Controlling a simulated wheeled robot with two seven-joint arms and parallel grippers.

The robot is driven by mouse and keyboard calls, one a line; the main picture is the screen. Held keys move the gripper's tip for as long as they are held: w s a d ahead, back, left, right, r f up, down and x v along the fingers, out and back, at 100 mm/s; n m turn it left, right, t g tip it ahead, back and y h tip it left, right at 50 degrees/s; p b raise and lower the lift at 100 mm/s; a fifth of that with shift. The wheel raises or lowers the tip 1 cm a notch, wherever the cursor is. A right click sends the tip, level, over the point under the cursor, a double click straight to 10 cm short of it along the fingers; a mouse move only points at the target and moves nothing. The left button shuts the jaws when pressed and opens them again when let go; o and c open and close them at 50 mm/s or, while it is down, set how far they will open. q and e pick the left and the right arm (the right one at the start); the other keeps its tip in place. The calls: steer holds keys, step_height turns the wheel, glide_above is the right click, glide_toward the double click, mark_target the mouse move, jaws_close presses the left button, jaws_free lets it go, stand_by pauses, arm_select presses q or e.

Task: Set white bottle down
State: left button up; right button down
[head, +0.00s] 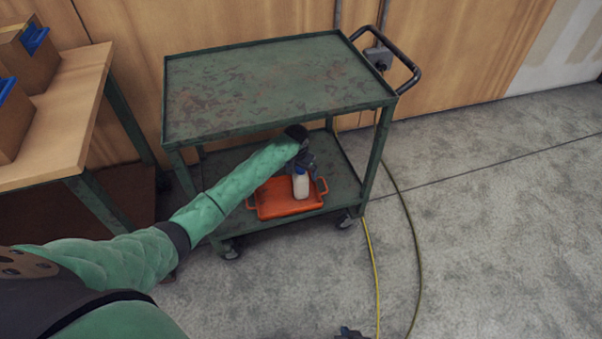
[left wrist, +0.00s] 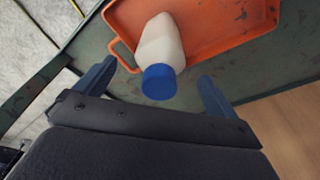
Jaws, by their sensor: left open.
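The white bottle (head: 301,184) with a blue cap stands upright on the orange tray (head: 270,208) on the cart's lower shelf. In the left wrist view the bottle (left wrist: 162,42) shows with its cap toward the camera, and the tray (left wrist: 232,22) is behind it. My left gripper (head: 304,164) is at the bottle's top in the head view. In the left wrist view its two fingers (left wrist: 155,90) are spread wide on either side of the cap, with gaps on both sides. A small dark part at the bottom edge of the head view may be my right gripper (head: 352,333); its fingers cannot be made out.
The green cart (head: 270,85) has an empty top shelf above my left arm, and posts at its corners. A wooden table (head: 65,110) with boxes stands at the left. Cables (head: 405,220) run over the floor to the right, which is otherwise clear.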

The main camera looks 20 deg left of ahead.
arm_select(q)
steer(key=r, duration=0.3)
steer(key=shift+s+r, duration=0.25)
steer(key=shift+r, duration=0.1)
steer(key=shift+s+r, duration=0.1)
steer(key=shift+r, duration=0.35)
